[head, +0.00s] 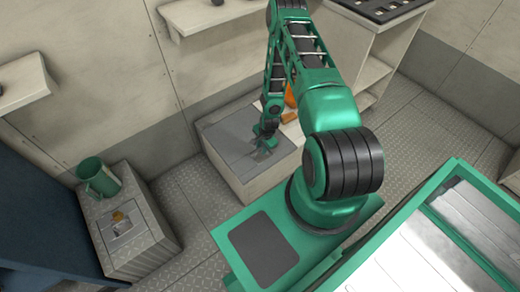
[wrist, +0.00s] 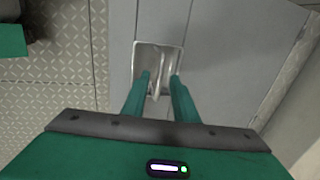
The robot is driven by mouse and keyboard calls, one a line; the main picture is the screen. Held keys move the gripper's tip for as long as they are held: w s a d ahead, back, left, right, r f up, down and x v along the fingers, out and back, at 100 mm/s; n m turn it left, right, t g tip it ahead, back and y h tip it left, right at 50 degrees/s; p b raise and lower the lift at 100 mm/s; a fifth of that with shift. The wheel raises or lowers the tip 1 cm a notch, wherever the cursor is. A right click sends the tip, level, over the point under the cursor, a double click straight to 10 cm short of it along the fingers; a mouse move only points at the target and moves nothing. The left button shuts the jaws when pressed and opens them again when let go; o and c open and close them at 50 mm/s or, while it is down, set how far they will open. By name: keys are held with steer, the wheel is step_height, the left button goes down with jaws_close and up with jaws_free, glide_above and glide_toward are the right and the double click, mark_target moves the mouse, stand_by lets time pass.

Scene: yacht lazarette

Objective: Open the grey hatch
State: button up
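The grey hatch (head: 228,134) is a flat panel in the top of a low pale box in the head view. It lies level with the box top. In the wrist view the hatch (wrist: 215,50) fills the upper middle and carries a shiny metal recessed plate (wrist: 158,52) with a thin upright grip. My gripper (head: 265,142) is right above the hatch. In the wrist view its two green fingers (wrist: 160,80) stand apart, one on each side of the grip, with gaps visible. Whether they touch the plate I cannot tell.
An orange object (head: 290,98) stands on the box behind my arm. A grey locker (head: 135,225) with a green mug (head: 98,178) is at left. A shelf unit (head: 365,50) stands behind. The tread-plate floor (head: 205,210) between box and locker is clear.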

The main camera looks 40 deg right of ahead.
jaws_close()
stand_by(1.2)
